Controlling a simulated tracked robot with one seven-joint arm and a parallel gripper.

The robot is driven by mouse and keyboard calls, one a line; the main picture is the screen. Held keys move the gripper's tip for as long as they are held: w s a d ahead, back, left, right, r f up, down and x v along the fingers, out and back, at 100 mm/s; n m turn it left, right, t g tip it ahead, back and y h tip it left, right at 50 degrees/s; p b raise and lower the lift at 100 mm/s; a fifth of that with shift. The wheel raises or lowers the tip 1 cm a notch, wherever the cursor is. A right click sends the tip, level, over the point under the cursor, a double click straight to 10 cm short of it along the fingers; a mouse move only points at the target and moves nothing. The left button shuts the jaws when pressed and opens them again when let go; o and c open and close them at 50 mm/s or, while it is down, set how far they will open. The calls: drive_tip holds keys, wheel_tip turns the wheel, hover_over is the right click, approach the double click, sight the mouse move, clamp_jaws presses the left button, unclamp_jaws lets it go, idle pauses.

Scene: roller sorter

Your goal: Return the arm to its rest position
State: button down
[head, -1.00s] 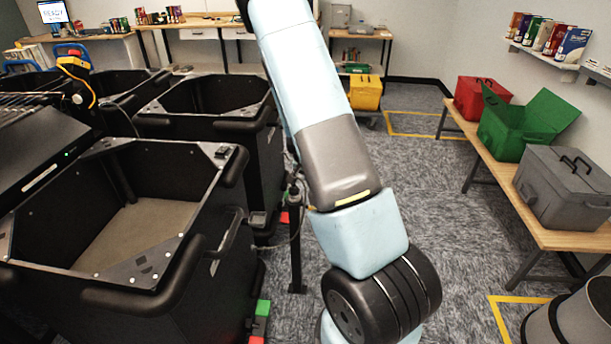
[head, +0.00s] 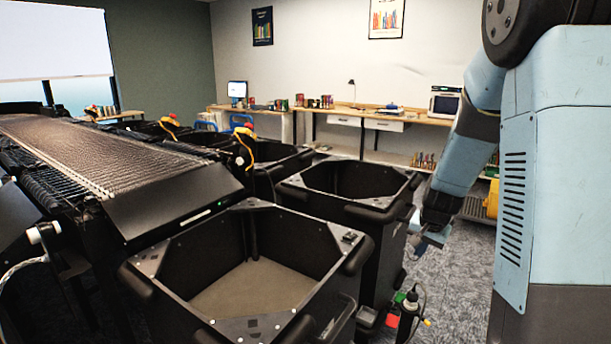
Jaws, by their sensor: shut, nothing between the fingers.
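My arm comes down along the right side of the head view, beside my own light blue body. My gripper (head: 420,243) is at the arm's lower end, small and dark, just right of the far black bin. It is shut with nothing held. Its fingertips are too small to make out clearly, and I cannot tell whether it touches the bin.
A near black bin (head: 337,262) stands open and empty, with a far black bin (head: 397,207) behind it. A roller conveyor (head: 105,150) runs at left. A desk (head: 395,117) lines the back wall. Grey carpet (head: 455,270) is free right of the bins.

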drive_tip(key=s+a+r+n+y, duration=0.1)
drive_tip(key=s+a+r+n, duration=0.4)
drive_tip(key=s+r, duration=0.85)
drive_tip(key=s+a+r+n+t, duration=0.1)
drive_tip(key=s+a+r+n, duration=0.1)
drive_tip(key=s+r, duration=0.6)
drive_tip(key=shift+s+a+t+h, duration=0.35)
drive_tip(key=shift+s+a, duration=0.2)
drive_tip(key=shift+s, duration=2.3)
